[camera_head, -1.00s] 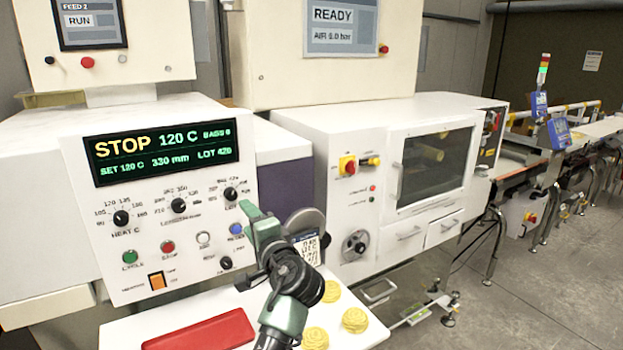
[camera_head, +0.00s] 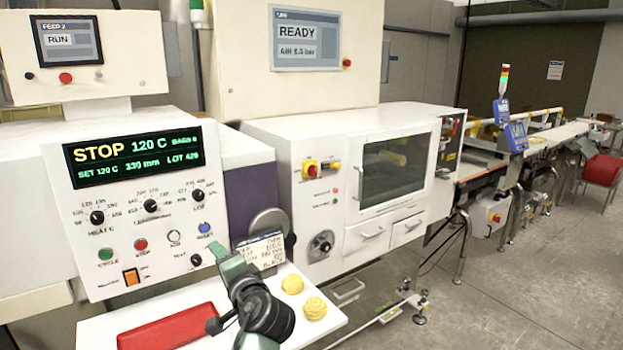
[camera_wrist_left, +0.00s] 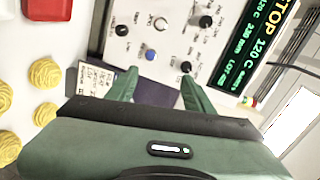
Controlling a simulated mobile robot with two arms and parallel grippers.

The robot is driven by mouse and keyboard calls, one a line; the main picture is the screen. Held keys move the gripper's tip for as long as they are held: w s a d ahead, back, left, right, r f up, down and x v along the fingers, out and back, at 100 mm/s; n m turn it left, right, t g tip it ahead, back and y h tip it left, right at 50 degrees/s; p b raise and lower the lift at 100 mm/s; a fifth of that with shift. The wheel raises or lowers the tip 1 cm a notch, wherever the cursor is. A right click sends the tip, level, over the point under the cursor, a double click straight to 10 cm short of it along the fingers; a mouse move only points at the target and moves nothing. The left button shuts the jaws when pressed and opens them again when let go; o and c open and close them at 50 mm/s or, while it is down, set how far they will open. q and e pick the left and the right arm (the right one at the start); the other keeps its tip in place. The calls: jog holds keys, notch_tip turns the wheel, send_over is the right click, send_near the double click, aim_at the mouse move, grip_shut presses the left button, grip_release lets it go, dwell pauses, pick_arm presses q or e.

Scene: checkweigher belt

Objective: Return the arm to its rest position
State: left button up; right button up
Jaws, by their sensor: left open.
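My left gripper (camera_head: 224,254) is dark green and reaches up from the bottom of the head view, in front of the lower part of the control panel (camera_head: 110,255). In the left wrist view the gripper (camera_wrist_left: 160,82) has its two fingers spread apart with nothing between them. The panel's knobs and blue button (camera_wrist_left: 150,54) show beyond the fingertips. My right arm is not in view.
Below the panel, a white shelf (camera_head: 100,328) holds a red tray (camera_head: 170,328) and yellow coiled pieces (camera_head: 315,307). A printed label card (camera_head: 262,251) stands close beside the gripper. A white windowed machine (camera_head: 350,180) stands right; open floor (camera_head: 480,290) lies beyond.

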pick_arm(q)
jog(key=s+a+f+n+g+h, duration=0.2)
jog(key=s+f+g, duration=0.1)
jog(key=s+f, duration=0.7)
jog(key=s+a+f+n+g+h, duration=0.2)
jog(key=s+f+g, duration=0.1)
jog(key=s+f, duration=0.75)
jog(key=s+d+f+n+g+h, duration=0.2)
jog(key=s+f+h, duration=0.1)
jog(key=s, duration=0.9)
jog(key=s+d+f+n+g+h, duration=0.1)
jog(key=s+d+f+g+h, duration=0.15)
jog(key=s, duration=0.85)
notch_tip(320, 180, down, 28)
jog(key=b, duration=0.3)
jog(key=s+a+f+g+b, duration=0.2)
jog(key=s+a+f, duration=0.2)
jog(key=s+f, duration=1.4)
notch_tip(320, 180, down, 3)
jog(key=shift+s+r+b, duration=0.15)
jog(key=shift+r+b, duration=0.05)
jog(key=shift+b, duration=0.1)
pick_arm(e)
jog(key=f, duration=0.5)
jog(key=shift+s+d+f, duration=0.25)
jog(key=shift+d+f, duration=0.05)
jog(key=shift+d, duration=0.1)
